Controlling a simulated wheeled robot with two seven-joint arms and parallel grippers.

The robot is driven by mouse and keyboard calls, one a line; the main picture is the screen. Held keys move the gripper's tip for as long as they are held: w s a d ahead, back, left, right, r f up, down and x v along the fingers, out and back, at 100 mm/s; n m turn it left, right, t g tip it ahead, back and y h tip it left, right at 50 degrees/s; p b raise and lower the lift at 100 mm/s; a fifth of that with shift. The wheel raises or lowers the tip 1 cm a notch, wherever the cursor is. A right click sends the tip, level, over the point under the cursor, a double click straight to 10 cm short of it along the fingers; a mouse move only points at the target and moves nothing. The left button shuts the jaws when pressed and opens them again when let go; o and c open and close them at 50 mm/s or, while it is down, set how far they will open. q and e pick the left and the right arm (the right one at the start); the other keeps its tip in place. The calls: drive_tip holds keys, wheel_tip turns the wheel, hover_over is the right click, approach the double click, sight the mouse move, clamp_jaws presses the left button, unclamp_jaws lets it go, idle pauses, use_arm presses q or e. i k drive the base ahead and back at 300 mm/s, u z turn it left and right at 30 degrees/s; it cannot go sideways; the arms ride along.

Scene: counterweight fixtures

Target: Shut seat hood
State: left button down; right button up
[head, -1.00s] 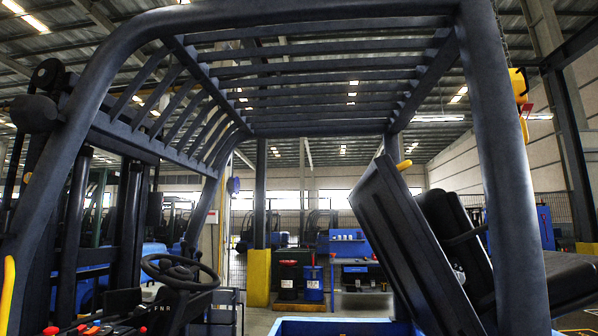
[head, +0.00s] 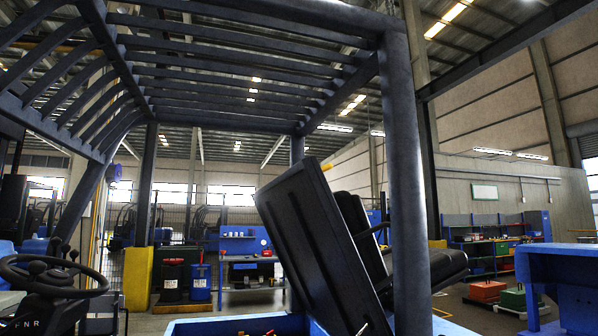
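The seat hood (head: 318,250) is a large dark panel that stands tilted up at a steep angle, its top leaning left. The black seat (head: 362,235) is behind it on its right side and tilts with it. The blue body of the forklift (head: 215,326) shows below the hood's left side, at the bottom edge. Neither of my grippers shows in the head view, and nothing is seen touching the hood.
A dark upright post (head: 405,190) of the overhead guard stands right of the hood. The steering wheel (head: 50,275) is at the lower left. A blue fixture (head: 560,265) stands at the right. Open floor shows between post and fixture.

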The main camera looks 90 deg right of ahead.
sight(309, 237)
drive_tip(key=z, duration=2.55)
